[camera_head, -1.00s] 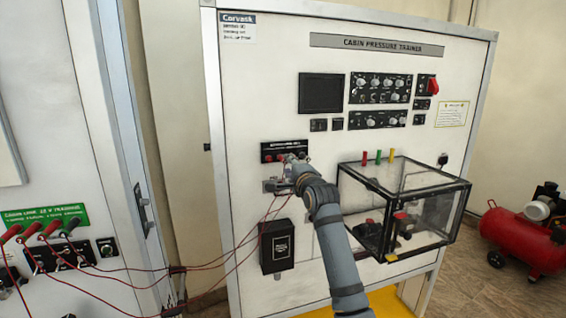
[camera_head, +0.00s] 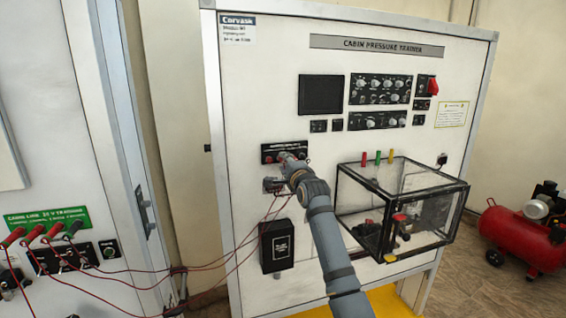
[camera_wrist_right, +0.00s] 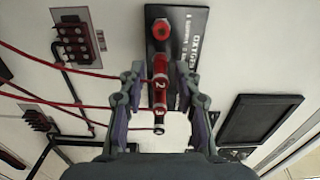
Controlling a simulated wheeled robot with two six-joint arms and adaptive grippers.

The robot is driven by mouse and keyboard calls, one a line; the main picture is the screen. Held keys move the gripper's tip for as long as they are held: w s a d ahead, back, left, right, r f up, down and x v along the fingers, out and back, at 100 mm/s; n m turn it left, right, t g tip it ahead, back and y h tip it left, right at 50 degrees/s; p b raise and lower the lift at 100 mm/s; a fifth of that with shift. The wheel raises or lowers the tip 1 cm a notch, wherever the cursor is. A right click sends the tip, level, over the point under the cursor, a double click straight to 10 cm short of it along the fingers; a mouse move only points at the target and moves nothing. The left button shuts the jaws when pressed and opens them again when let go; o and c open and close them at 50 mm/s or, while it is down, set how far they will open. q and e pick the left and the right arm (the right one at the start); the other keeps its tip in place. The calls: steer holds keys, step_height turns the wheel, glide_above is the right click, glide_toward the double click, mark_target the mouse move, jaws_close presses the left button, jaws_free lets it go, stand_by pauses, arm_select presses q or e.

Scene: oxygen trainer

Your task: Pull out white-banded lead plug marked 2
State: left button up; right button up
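In the right wrist view, a red plug marked 2 (camera_wrist_right: 160,92) stands in the middle, with a red lead running off to the left near it. Another red plug (camera_wrist_right: 158,118) with a dark end lies just below it in the picture. My right gripper (camera_wrist_right: 165,85) is open, with one finger on each side of the plugs and visible gaps to both. In the head view, my right gripper (camera_head: 284,160) is at the small black socket strip (camera_head: 270,148) on the trainer panel, and hides part of it. My left gripper is not in view.
A clear box with a black frame (camera_head: 400,205) juts out right of my arm. A black box (camera_head: 277,246) hangs below the strip. Red leads (camera_head: 230,258) run left to the neighbouring panel's plugs (camera_head: 52,232). A red compressor (camera_head: 515,238) stands at far right.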

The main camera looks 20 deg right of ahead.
steer(key=shift+p, duration=0.35)
stand_by(0.3)
jaws_close()
steer(key=shift+s+d+p, duration=0.1)
steer(key=shift+s+p, duration=0.45)
steer(key=shift+s, duration=2)
